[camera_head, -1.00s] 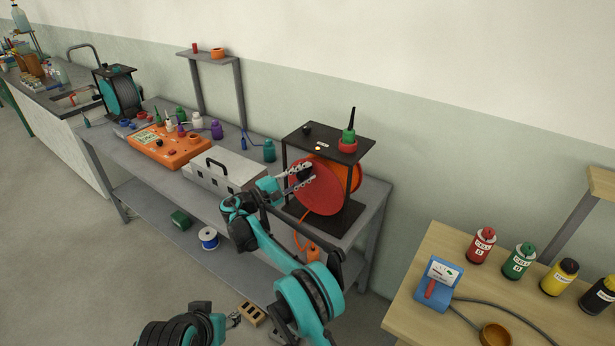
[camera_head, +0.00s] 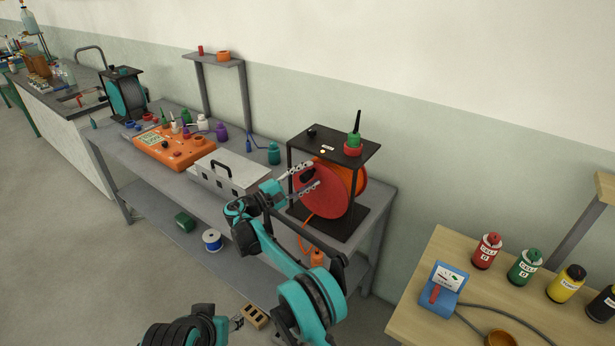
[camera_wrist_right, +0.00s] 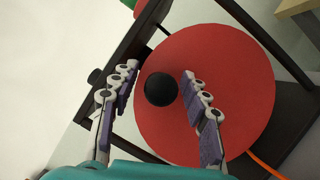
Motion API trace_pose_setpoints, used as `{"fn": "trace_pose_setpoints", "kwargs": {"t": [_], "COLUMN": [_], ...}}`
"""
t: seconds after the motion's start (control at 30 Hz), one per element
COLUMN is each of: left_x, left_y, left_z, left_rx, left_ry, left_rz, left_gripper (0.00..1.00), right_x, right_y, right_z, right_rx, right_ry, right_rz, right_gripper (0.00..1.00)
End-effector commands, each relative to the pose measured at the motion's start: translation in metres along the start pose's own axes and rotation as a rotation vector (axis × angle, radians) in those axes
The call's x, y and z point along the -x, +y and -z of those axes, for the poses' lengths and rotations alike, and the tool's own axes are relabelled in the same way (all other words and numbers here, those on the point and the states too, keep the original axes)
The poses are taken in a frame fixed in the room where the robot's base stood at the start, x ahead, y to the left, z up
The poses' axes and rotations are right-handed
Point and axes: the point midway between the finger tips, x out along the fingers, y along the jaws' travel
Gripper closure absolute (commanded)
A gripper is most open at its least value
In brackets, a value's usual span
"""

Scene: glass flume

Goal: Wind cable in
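A red cable reel (camera_head: 338,190) with an orange drum stands in a black frame (camera_head: 352,152) on the grey bench. A black round knob (camera_wrist_right: 161,89) sits on the red disc face. My right gripper (camera_head: 315,174) is at the disc; in the right wrist view its fingers (camera_wrist_right: 160,78) stand on either side of the knob, with gaps to it. It is open and holds nothing. An orange cable (camera_head: 304,238) hangs from the reel past the bench edge, near an orange piece (camera_head: 317,258). My left arm shows at the bottom; its gripper (camera_head: 238,322) is small and partly hidden.
A grey metal box (camera_head: 222,175) with a handle stands left of the reel, then an orange case (camera_head: 172,148). A green-and-red item (camera_head: 353,142) stands on the frame top. A wooden table (camera_head: 430,280) with bottles and a blue meter is at right.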

Motion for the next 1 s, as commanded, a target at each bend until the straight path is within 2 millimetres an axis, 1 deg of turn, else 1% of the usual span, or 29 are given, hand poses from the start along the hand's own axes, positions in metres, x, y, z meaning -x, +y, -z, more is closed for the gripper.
{"fn": "trace_pose_setpoints", "kwargs": {"t": [0.13, 0.23, 0.37, 0.5, 0.6, 0.7, 0.83, 1.0], "left_x": [0.000, 0.000, 0.000, 0.000, 0.000, 0.000, 0.000, 0.000], "left_y": [0.000, 0.000, 0.000, 0.000, 0.000, 0.000, 0.000, 0.000], "left_z": [0.000, 0.000, 0.000, 0.000, 0.000, 0.000, 0.000, 0.000], "left_rx": [0.000, 0.000, 0.000, 0.000, 0.000, 0.000, 0.000, 0.000], "left_ry": [0.000, 0.000, 0.000, 0.000, 0.000, 0.000, 0.000, 0.000], "left_rz": [0.000, 0.000, 0.000, 0.000, 0.000, 0.000, 0.000, 0.000], "left_gripper": [0.54, 0.54, 0.54, 0.54, 0.54, 0.54, 0.54, 0.54], "right_x": [0.004, 0.016, 0.043, 0.075, 0.093, 0.108, 0.118, 0.121], "right_y": [0.000, 0.000, 0.000, 0.000, 0.000, 0.000, 0.000, 0.000], "right_z": [0.000, 0.000, 0.001, 0.001, 0.001, 0.001, 0.000, 0.000], "right_rx": [0.000, 0.000, 0.000, 0.000, -0.001, -0.001, 0.000, 0.000], "right_ry": [0.001, 0.001, 0.003, 0.003, 0.002, 0.001, 0.001, 0.000], "right_rz": [0.000, -0.001, -0.001, -0.001, -0.001, -0.001, 0.000, 0.000], "right_gripper": [0.54, 0.54, 0.54, 0.54, 0.54, 0.54, 0.54, 0.54]}}
